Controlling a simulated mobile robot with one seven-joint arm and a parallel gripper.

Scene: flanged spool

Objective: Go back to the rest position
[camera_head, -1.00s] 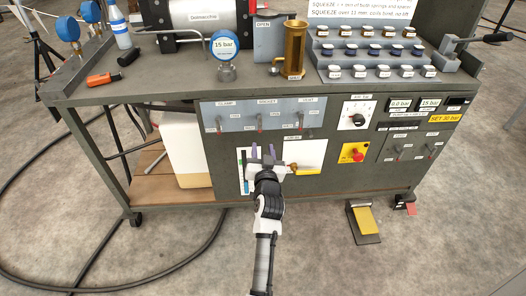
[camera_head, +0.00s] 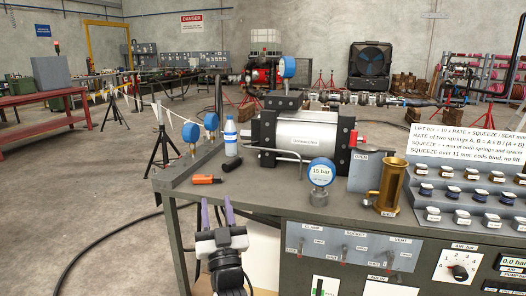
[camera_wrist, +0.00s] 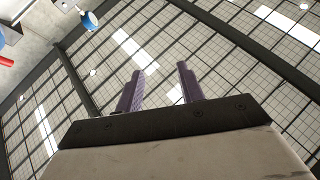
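My gripper (camera_head: 216,214) is in front of the left part of the test bench (camera_head: 268,212) in the head view, with its two purple fingers pointing up. The fingers stand apart with nothing between them. In the wrist view, my gripper (camera_wrist: 160,88) also shows its fingers spread and empty against the ceiling. No flanged spool can be made out in these frames.
The bench carries a blue gauge (camera_head: 321,172), a brass cylinder (camera_head: 391,188), a blue-capped bottle (camera_head: 231,136) and an orange tool (camera_head: 203,179). A steel cylinder (camera_head: 298,137) lies at its back. Open floor (camera_head: 50,210) is to the left.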

